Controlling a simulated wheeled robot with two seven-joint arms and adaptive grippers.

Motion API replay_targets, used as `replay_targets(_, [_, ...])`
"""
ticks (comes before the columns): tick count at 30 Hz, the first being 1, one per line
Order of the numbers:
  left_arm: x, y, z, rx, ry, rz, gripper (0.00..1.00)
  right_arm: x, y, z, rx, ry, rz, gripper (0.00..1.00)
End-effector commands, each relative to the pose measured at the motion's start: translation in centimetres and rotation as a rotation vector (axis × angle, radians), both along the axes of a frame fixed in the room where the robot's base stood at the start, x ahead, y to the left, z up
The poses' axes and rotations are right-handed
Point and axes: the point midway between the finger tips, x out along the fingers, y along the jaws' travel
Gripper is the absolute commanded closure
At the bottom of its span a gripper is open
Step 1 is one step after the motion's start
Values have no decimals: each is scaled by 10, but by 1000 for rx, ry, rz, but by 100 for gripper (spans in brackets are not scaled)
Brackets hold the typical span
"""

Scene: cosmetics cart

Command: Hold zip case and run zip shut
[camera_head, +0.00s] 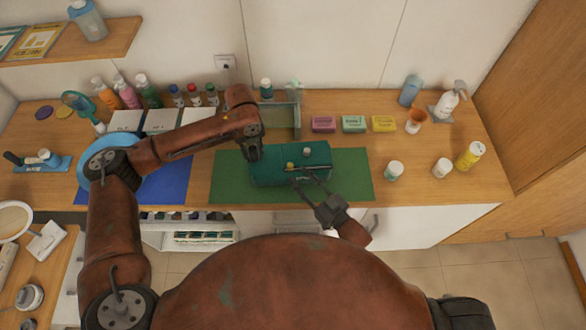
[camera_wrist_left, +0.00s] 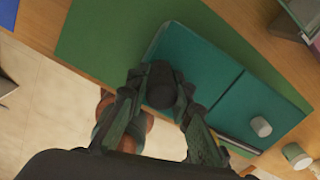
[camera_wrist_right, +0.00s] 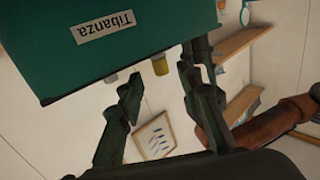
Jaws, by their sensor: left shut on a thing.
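The teal zip case (camera_head: 265,170) lies on the green mat (camera_head: 353,172); in the right wrist view its side (camera_wrist_right: 150,22) carries a "Tibanza" label. My left gripper (camera_head: 254,154) is at the case's left end. In the left wrist view its fingers close around a dark round piece (camera_wrist_left: 161,84) at the case's edge; whether this is the zip pull is unclear. My right gripper (camera_head: 304,182) is at the case's front edge, its fingers apart with nothing seen between them. A small yellow item (camera_head: 290,165) and a pale one (camera_head: 307,152) show at the case's top.
Pink, green and yellow boxes (camera_head: 353,124) stand behind and right of the mat. White jars (camera_head: 394,170) and a yellow bottle (camera_head: 470,156) are to the right. A blue mat (camera_head: 170,180) lies to the left. Several bottles (camera_head: 127,92) line the back left.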

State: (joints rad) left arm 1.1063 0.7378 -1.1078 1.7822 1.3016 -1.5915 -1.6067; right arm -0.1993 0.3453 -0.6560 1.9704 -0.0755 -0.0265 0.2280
Motion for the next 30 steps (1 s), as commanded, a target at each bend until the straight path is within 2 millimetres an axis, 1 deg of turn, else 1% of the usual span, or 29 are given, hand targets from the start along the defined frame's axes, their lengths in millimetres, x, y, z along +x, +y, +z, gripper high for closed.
replay_targets(1, [1, -1, 1, -2, -2, 0, 100, -9, -8, -1, -1, 2, -1, 67])
replay_targets(3, [0, -1, 1, -2, -2, 0, 100, -20, -16, -1, -2, 2, 0, 67])
replay_targets(9, [0, 0, 1, -2, -2, 0, 100, -40, -31, -1, -1, 1, -1, 67])
replay_targets(14, [1, -1, 1, -2, -2, 0, 100, -45, -35, 0, 0, -1, 0, 67])
replay_targets(23, [1, -1, 1, -2, -2, 0, 100, -45, -35, 0, 1, -1, 0, 67])
replay_targets(24, [1, -1, 1, -2, -2, 0, 79, -45, -35, 0, 1, -1, 0, 67])
replay_targets(30, [0, -1, 1, -1, -1, -1, 65, -45, -35, 0, 1, -1, 0, 67])
